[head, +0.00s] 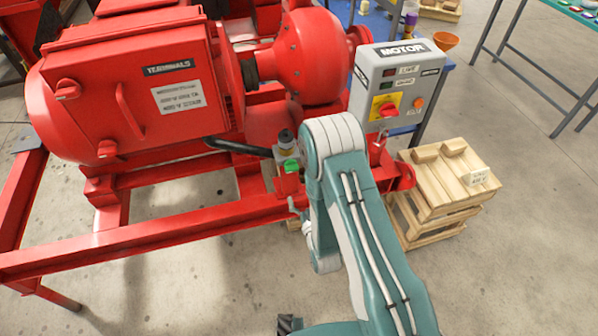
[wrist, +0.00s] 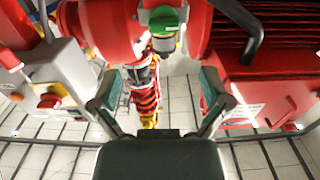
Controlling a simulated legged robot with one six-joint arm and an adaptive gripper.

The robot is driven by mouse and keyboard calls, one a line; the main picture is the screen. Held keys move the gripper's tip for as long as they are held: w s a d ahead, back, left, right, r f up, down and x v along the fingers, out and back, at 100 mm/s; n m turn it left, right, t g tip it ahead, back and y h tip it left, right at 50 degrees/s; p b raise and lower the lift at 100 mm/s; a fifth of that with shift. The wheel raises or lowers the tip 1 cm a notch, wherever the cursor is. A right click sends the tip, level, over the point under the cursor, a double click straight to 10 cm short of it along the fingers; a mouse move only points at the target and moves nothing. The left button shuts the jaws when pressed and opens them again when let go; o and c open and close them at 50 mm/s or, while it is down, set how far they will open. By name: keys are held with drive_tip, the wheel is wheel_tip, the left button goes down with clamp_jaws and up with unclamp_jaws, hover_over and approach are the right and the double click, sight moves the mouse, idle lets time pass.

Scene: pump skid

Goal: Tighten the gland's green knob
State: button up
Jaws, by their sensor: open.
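The gland's green knob (head: 291,166) sits on a small fitting at the red skid's front rail, left of my arm's bend in the head view. In the wrist view the green knob (wrist: 166,18) is near the top edge, a little right of centre. My gripper (wrist: 160,76) is open and empty, its two fingers spread wide. The knob appears above the gap between the fingertips in that picture, apart from both. My gripper itself is hidden behind my arm in the head view.
A grey MOTOR control box (head: 398,85) with a red switch stands right of the knob. The red TERMINALS housing (head: 150,90) is left. A dark curved pipe (head: 238,147) runs close to the fitting.

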sight(293, 172)
drive_tip(key=x, duration=1)
drive_tip(key=shift+a, duration=0.15)
drive_tip(key=shift+w+a, duration=0.15)
drive_tip(key=shift+w, duration=0.25)
drive_tip(key=shift+a, duration=0.2)
drive_tip(key=shift+d, duration=0.1)
drive_tip(key=c, duration=1.2)
